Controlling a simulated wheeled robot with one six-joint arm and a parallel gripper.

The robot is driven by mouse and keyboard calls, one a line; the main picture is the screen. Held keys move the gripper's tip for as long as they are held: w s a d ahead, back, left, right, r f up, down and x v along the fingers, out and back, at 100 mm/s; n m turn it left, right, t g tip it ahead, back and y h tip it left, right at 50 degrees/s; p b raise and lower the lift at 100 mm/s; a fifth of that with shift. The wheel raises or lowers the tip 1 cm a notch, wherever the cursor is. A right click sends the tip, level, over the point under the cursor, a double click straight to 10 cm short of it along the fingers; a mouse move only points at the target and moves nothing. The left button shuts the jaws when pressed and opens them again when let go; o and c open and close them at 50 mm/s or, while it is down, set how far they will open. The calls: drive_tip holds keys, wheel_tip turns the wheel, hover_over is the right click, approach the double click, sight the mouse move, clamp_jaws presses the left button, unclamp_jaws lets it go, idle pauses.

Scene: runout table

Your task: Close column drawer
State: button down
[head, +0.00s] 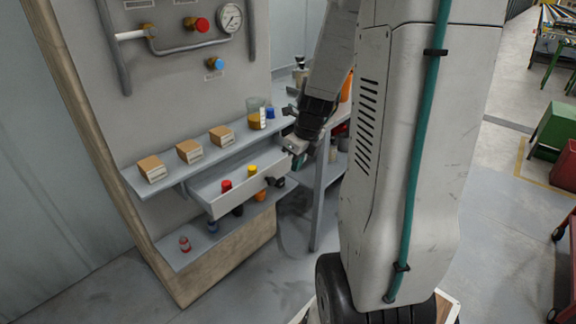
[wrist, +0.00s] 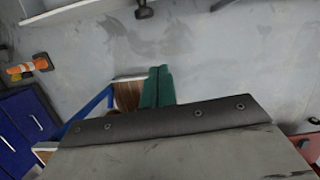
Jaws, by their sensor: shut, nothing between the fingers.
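The column drawer (head: 228,203) is a light grey tray pulled out below the upper shelf of the grey column in the head view. A red-capped item (head: 226,186) and a yellow-capped item (head: 252,170) stand in it. A dark handle (head: 275,182) shows on its front, toward the right end. My gripper (head: 298,162) is just beyond the right end of the drawer front; I cannot tell whether it touches. In the wrist view its teal fingers (wrist: 158,86) are together with nothing between them. The drawer is not recognisable in the wrist view.
Several small boxes (head: 190,151) and a beaker (head: 256,113) stand on the upper shelf. A red-capped bottle (head: 184,244) is on the lower shelf. A grey side table (head: 322,178) stands right of the column. Floor in front of the column is clear.

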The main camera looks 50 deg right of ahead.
drive_tip(key=w+f, duration=0.6)
drive_tip(key=f, duration=0.2)
drive_tip(key=shift+a, duration=0.3)
drive_tip(key=shift+w, duration=0.1)
